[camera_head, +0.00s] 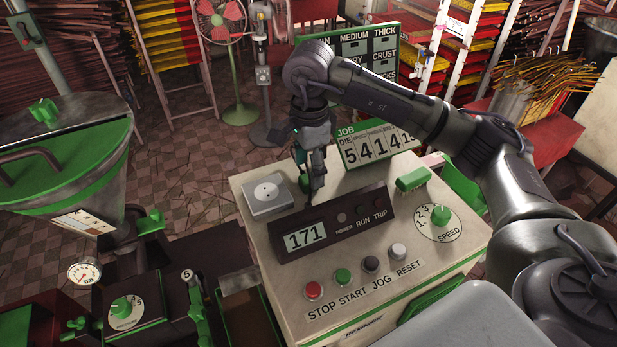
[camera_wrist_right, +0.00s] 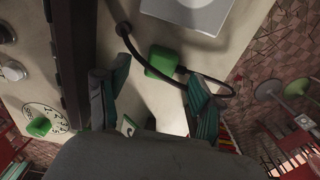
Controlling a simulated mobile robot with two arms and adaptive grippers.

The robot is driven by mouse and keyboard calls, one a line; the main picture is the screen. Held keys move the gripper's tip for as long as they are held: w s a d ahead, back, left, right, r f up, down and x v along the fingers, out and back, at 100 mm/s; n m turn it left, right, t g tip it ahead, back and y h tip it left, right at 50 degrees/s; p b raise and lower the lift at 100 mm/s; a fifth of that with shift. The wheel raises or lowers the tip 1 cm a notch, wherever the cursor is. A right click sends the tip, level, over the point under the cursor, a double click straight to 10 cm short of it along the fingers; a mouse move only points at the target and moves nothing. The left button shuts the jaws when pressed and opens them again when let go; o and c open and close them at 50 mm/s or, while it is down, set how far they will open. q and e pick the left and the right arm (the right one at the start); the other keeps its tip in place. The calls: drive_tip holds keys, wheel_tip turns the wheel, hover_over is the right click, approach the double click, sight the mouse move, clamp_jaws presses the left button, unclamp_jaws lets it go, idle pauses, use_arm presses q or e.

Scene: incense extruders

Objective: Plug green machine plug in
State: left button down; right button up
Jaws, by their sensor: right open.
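The green plug (camera_wrist_right: 162,61) lies on the beige machine top in the right wrist view, with a black cable running from it. The plug lies outside the grey socket plate (camera_wrist_right: 185,12), near its edge. In the head view the plate (camera_head: 266,194) is on the far left of the machine top, left of my right gripper (camera_head: 309,187). The right gripper is open, pointing down close above the top. In the wrist view its fingers (camera_wrist_right: 152,97) are spread with the plug ahead, between their lines. The gripper largely hides the plug in the head view. My left gripper is not in view.
The display panel (camera_head: 333,222) reading 171 stands just in front of the right gripper. The JOB sign (camera_head: 378,146) stands behind the machine top. A green block-like part (camera_head: 412,179) and the speed knob (camera_head: 440,215) are to the right.

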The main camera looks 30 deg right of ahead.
drive_tip(key=shift+f, duration=1.4)
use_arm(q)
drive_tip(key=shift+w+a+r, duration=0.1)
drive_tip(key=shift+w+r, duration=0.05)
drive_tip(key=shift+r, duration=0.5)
use_arm(e)
drive_tip(key=c, duration=1.2)
drive_tip(key=shift+o, duration=0.2)
drive_tip(key=shift+r, duration=0.15)
